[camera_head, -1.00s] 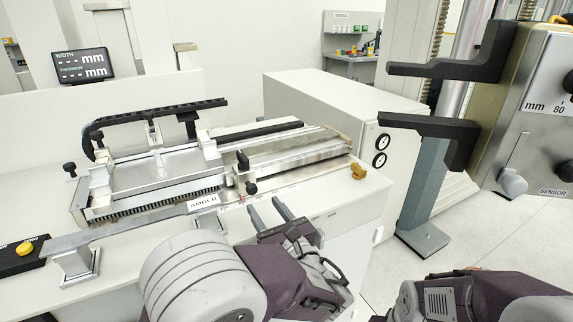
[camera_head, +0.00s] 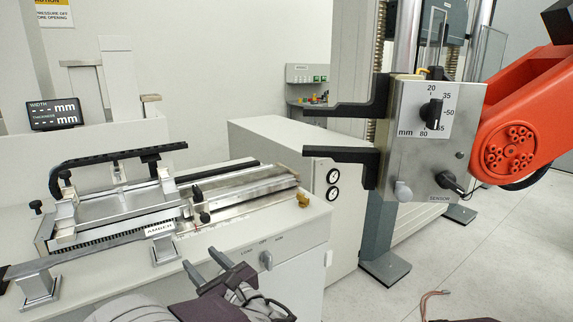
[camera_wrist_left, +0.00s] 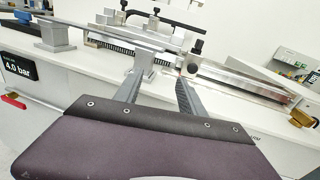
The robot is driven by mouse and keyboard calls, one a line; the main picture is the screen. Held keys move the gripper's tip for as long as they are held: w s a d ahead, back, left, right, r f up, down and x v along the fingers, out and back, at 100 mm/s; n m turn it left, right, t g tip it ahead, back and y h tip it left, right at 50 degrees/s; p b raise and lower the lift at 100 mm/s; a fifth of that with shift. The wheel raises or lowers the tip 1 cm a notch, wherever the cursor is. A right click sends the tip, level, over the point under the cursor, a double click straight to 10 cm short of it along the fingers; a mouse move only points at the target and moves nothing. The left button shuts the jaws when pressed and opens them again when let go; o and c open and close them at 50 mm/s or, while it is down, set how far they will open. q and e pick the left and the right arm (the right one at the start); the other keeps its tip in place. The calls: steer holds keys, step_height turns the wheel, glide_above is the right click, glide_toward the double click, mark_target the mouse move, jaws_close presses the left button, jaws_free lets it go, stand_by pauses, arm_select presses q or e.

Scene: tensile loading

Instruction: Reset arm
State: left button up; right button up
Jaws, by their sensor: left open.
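My left gripper (camera_head: 203,262) is open and empty in front of the measuring bench, low in the head view. Its two grey fingers also show apart in the left wrist view (camera_wrist_left: 158,88), pointing toward the bench. A flat grey bar with an AMBER label (camera_head: 160,229) rests on two metal stands, left of my left gripper. The bar also crosses the upper left of the left wrist view (camera_wrist_left: 124,36). Nothing is between the fingers.
A measuring fixture (camera_head: 120,205) with a black curved cable guide fills the bench top. A panel with a dial and black jaws (camera_head: 345,154) stands at right, beside an orange arm (camera_head: 515,135). A 4.0 bar display (camera_wrist_left: 18,70) is at left. Floor at lower right is mostly clear.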

arm_select(q)
steer(key=s+a+f+n+g+y, duration=0.2)
steer(key=s+a+n+g, duration=0.25)
steer(key=a, duration=0.45)
steer(key=s+a+f+n+g+h, duration=0.2)
steer(key=s+a+f+n+g, duration=0.15)
steer(key=s+f, duration=0.2)
steer(key=s+a+f+n+g+h, duration=0.2)
steer(key=s+a+f+n+g, duration=0.1)
steer(key=s+f+g, duration=0.3)
steer(key=s+d+f+n+h, duration=0.8)
steer(key=d+f+n, duration=0.1)
steer(key=d+n, duration=0.1)
steer(key=w+d+f+n+t+h, duration=0.1)
steer(key=w+d+n+h, duration=0.25)
steer(key=d, duration=0.25)
step_height(320, 180, up, 14)
steer(key=w+n+t+p, duration=0.1)
steer(key=n+p, duration=0.1)
steer(key=p, duration=1.2)
steer(key=shift+w+d+r, duration=0.2)
steer(key=shift+w, duration=0.1)
arm_select(e)
step_height(320, 180, up, 15)
steer(key=shift+s+f, duration=0.2)
